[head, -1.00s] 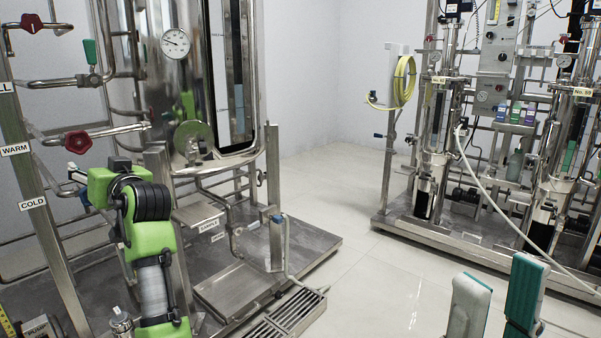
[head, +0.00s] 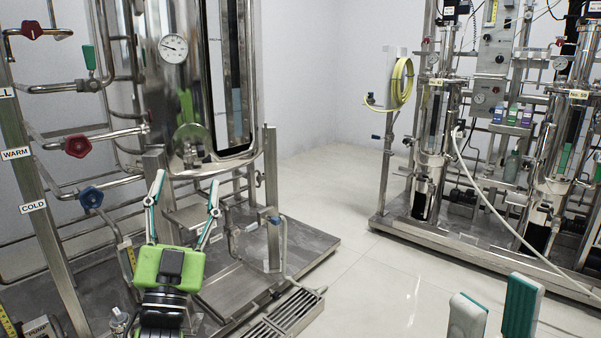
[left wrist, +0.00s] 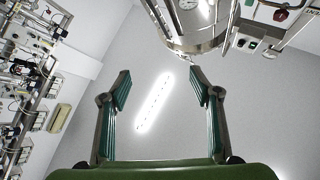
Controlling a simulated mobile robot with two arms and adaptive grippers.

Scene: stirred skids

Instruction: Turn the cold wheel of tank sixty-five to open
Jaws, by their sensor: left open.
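The blue cold wheel (head: 90,197) is on a pipe beside the COLD label (head: 34,207) at the left. The steel tank (head: 176,90) stands behind; no number is readable on it. My left gripper (head: 185,178) is open and empty, fingers pointing up and away, to the right of the blue wheel and apart from it. It also shows in the left wrist view (left wrist: 160,88), open, with a ceiling light between its fingers. My right gripper (head: 494,308) shows only its fingertips at the bottom right, apart with nothing between them.
A red wheel (head: 78,146) sits above the blue one, near the WARM label (head: 16,153). Another red wheel (head: 32,26) is higher. A steel post (head: 271,195) rises right of my left gripper. A second skid (head: 470,240) stands at right across clear floor.

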